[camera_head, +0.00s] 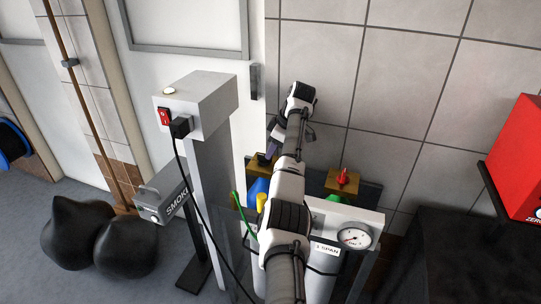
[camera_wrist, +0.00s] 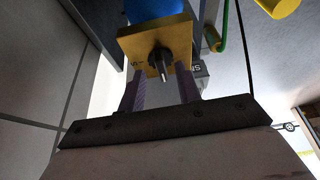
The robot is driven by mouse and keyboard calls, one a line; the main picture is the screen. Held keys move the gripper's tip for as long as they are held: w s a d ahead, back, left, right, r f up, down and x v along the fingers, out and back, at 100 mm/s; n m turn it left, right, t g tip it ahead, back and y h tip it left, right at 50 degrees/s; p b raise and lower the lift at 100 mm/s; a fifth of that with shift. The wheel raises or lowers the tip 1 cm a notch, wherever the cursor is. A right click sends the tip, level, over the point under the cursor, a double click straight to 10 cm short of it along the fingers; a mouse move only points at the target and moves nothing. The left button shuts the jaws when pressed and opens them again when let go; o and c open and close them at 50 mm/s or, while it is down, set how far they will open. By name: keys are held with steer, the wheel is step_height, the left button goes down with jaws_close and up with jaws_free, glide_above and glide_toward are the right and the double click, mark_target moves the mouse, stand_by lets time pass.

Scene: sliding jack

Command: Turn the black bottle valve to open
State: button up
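The black bottle valve (camera_wrist: 160,62) is a dark knob with a short stem on a square brass plate (camera_wrist: 145,42) in the wrist view. A blue bottle (camera_wrist: 150,10) shows beyond the plate. My gripper (camera_wrist: 161,76) is open, with one finger to each side of the valve and a gap to it on both sides. The fingertips are close to the plate's edge; I cannot tell whether they touch it. In the head view the brass plate (camera_head: 256,169) and the blue bottle (camera_head: 258,190) are partly behind my arm, and the black valve cannot be made out.
A red valve (camera_head: 343,174) on a second brass block stands to the right above a green bottle. A panel with a pressure gauge (camera_head: 354,238) is in front. A grey post (camera_head: 212,170) with a red switch stands left, and a red box (camera_head: 520,155) far right. The tiled wall is close behind.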

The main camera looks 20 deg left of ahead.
steer(key=p+v, duration=0.4)
steer(key=v, duration=0.7)
